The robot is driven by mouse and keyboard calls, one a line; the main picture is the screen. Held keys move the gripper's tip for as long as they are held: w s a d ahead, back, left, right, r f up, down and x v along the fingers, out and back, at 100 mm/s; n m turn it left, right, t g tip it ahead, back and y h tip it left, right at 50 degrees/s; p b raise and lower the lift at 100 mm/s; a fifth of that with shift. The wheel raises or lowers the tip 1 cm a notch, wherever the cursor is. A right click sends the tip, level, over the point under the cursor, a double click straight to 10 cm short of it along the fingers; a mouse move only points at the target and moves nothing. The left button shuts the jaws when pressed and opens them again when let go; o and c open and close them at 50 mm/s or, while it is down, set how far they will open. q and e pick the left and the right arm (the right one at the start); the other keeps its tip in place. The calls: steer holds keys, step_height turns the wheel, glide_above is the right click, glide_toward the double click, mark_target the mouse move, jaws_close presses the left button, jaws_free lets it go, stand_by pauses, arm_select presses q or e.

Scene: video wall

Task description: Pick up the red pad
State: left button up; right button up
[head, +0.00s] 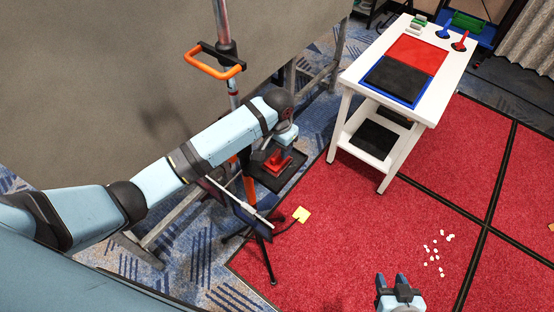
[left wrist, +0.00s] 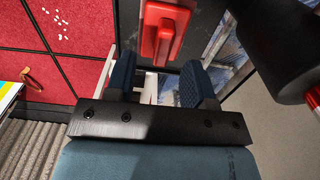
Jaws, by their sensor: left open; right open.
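A red pad-like piece with a raised grip (head: 279,162) sits on a dark tray (head: 273,177) beside the stand. It also shows beyond my left fingertips in the left wrist view (left wrist: 164,32). My left gripper (left wrist: 157,76) is open, pointing at this piece, with the gap between its fingers empty. In the head view my left wrist partly hides the fingers. A flat red square (head: 412,54) lies on the white table (head: 345,77), behind a black square with a blue edge (head: 397,79). My right gripper (head: 391,281) is open and empty at the bottom edge.
A pole stand with an orange handle (head: 215,65) rises close to my left arm. A large grey panel (head: 120,60) stands behind it. Red and blue handled tools stand on the table.

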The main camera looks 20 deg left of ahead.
mark_target(277, 154)
arm_select(q)
steer(key=f, duration=0.3)
steer(key=shift+a+f+p, duration=0.2)
steer(key=shift+f+p, duration=0.15)
steer(key=shift+f, duration=0.25)
steer(key=shift+c, duration=0.8)
jaws_close()
steer(key=shift+r, duration=0.15)
step_height(277, 154, up, 9)
steer(key=shift+r+b, duration=0.15)
steer(key=shift+b, duration=0.65)
steer(key=shift+r, duration=0.25)
